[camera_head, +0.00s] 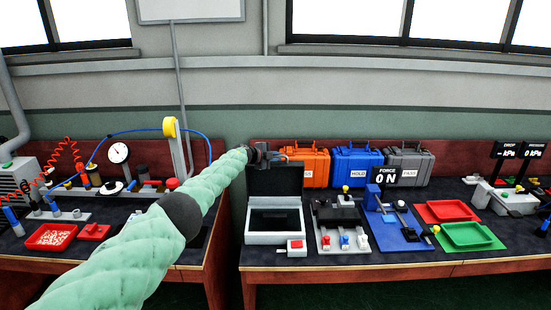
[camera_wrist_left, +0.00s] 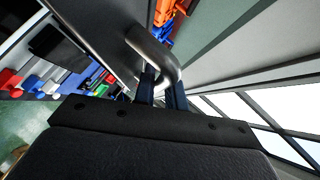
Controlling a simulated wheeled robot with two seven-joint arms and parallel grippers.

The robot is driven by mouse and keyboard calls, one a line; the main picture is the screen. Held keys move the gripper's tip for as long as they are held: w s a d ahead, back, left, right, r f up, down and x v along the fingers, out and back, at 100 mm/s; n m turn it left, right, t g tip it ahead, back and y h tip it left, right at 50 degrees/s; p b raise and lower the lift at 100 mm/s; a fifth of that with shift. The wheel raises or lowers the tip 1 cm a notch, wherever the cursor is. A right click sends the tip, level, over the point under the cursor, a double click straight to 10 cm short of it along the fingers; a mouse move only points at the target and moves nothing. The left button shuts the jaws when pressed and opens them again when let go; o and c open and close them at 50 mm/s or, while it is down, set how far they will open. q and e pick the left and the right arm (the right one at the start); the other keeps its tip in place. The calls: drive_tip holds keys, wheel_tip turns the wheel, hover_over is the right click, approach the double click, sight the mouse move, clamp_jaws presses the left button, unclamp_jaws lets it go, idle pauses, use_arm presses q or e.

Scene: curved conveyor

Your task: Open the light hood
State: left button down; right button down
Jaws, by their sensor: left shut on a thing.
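The light hood is a white box (camera_head: 273,238) with a dark window, standing on the right bench. Its dark lid (camera_head: 275,180) stands raised, roughly upright, at the back of the box. My left arm reaches across from the left, and my left gripper (camera_head: 268,154) is at the lid's top edge. In the left wrist view, the gripper's fingers (camera_wrist_left: 163,90) are shut on a curved metal handle (camera_wrist_left: 158,48) on the lid. In the head view the handle is mostly hidden by the gripper. My right gripper does not show.
A small red-button box (camera_head: 296,246) sits before the hood. A grey fixture with coloured knobs (camera_head: 343,240) stands close on its right. Orange (camera_head: 303,165), blue (camera_head: 357,165) and grey (camera_head: 410,165) cases stand behind. A gap separates the two benches.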

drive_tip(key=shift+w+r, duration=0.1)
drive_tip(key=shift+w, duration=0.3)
use_arm(q)
drive_tip(key=c, duration=1.5)
unclamp_jaws()
drive_tip(key=shift+o, duration=0.2)
drive_tip(key=shift+s, duration=0.1)
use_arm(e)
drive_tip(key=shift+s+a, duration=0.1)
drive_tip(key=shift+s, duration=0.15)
